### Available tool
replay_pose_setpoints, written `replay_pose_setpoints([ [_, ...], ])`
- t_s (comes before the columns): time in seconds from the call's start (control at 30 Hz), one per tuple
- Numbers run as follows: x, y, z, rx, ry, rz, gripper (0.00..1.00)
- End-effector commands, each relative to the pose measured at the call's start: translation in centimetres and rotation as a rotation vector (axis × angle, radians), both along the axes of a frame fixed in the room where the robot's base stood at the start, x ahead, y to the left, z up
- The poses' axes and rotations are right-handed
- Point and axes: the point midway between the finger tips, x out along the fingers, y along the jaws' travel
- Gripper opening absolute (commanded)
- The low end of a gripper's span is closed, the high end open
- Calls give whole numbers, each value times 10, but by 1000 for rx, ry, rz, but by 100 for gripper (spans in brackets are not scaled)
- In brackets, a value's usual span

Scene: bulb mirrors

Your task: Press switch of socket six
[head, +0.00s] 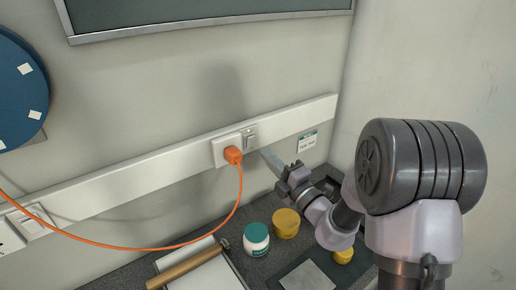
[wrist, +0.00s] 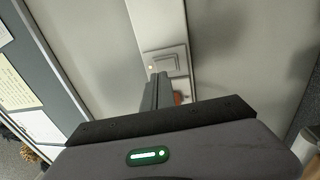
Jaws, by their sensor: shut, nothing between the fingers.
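A white wall socket (head: 226,148) with an orange plug (head: 233,155) in it sits on the white wall strip. Its rocker switch (head: 250,138) is just right of the plug. I cannot read a socket number. In the wrist view the switch (wrist: 168,60) lies just beyond my fingertips, with a small lit lamp (wrist: 150,67) beside it. The plug (wrist: 178,98) is partly hidden behind my fingers. My gripper (wrist: 157,76) is shut and empty, pointing at the socket; in the head view its tip (head: 265,154) is slightly below and right of the switch. Contact cannot be told.
An orange cable (head: 150,248) runs from the plug to the left, where another socket (head: 25,222) sits. Below are a white jar with a green lid (head: 256,240), a yellow jar (head: 286,223) and a hammer (head: 185,266) on the dark worktop. A small label (head: 307,142) hangs below the strip.

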Motion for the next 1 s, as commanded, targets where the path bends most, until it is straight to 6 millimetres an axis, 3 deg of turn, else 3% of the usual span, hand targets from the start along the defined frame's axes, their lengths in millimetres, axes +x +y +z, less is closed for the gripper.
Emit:
replay_pose_setpoints([
  [0.3,38,26,7,0,0,0,0],
  [0.73,42,28,10,-2,2,0,0],
  [1.0,48,32,29,-64,98,-2,0],
])
